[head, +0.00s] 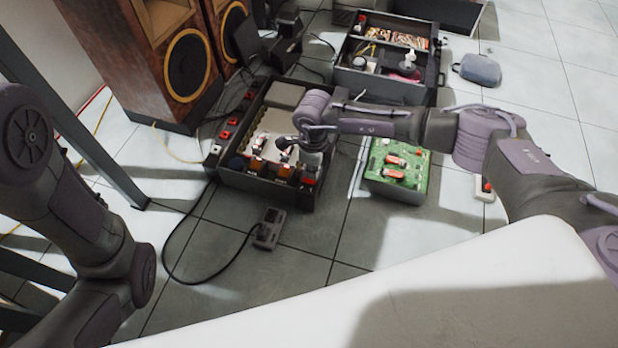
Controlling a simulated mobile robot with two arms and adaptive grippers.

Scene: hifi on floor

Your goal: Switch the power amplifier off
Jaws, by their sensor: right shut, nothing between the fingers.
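An open dark box (226,175), which seems to be the power amplifier, sits on the tiled floor left of centre. Its front edge carries several small orange, red and dark parts; I cannot tell which is the power switch or how it is set. My right gripper (291,146) reaches in from the right and points down over the right front part of this box. It is shut and empty. I cannot tell whether it touches anything. My right wrist and gripper hide part of the box's right side. My left arm shows at the left edge, but its gripper is out of view.
Wooden loudspeakers (160,60) stand behind left. A toolbox (385,90) stands behind, a green circuit board unit (397,170) right of the amplifier. A small grey device (269,229) with a looping cable lies in front. A blue-grey pouch (480,70) lies at back right.

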